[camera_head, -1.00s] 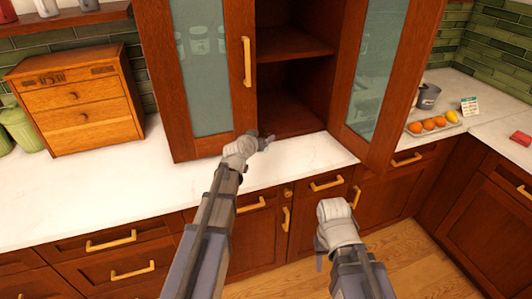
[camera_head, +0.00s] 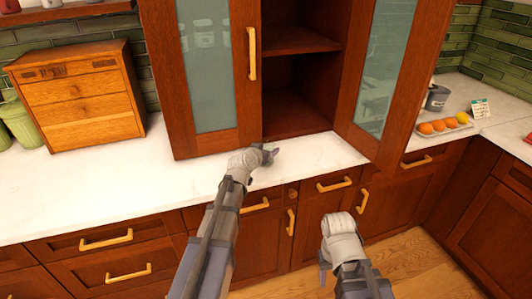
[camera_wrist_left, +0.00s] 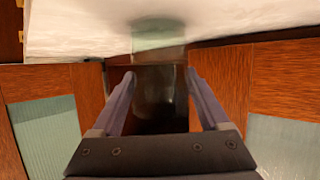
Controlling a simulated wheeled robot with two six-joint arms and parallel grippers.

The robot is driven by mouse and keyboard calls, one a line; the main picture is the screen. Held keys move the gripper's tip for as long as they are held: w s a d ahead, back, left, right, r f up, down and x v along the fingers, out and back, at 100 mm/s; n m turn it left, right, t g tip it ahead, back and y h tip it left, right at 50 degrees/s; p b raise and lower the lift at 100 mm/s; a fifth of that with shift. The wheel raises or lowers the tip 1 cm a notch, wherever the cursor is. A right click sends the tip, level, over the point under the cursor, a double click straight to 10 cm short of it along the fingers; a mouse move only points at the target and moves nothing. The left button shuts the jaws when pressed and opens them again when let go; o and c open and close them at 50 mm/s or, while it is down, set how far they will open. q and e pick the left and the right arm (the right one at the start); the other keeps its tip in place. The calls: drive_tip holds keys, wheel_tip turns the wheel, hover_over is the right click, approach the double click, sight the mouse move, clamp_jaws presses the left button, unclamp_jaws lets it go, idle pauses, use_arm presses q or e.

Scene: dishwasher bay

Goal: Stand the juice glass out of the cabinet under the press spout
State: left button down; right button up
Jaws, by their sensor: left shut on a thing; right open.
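My left gripper (camera_head: 268,155) is just in front of the open cabinet (camera_head: 300,127), above the white counter. In the left wrist view its two fingers (camera_wrist_left: 158,95) stand apart on either side of a clear, faint juice glass (camera_wrist_left: 158,42) and hold it. The glass is so transparent that I cannot make out its full outline, and I cannot pick it out in the head view. My right gripper (camera_head: 323,270) is open and low in front of the drawers, partly hidden by its own wrist. I cannot identify a press spout.
The cabinet's glass doors (camera_head: 208,75) and (camera_head: 385,75) flank the opening. A wooden drawer box (camera_head: 80,98) stands at left. At right are a tray of oranges and a lemon (camera_head: 445,126), a grey container (camera_head: 437,98) and a small card (camera_head: 481,108). The counter's left front is clear.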

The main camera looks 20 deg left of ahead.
use_arm(q)
drive_tip(key=shift+f, duration=0.15)
unclamp_jaws()
drive_tip(key=shift+s+r, duration=0.35)
drive_tip(key=shift+r, duration=0.05)
drive_tip(key=p+v, duration=0.4)
drive_tip(key=v, duration=0.7)
drive_tip(key=shift+p, duration=0.3)
drive_tip(key=shift+s, duration=0.15)
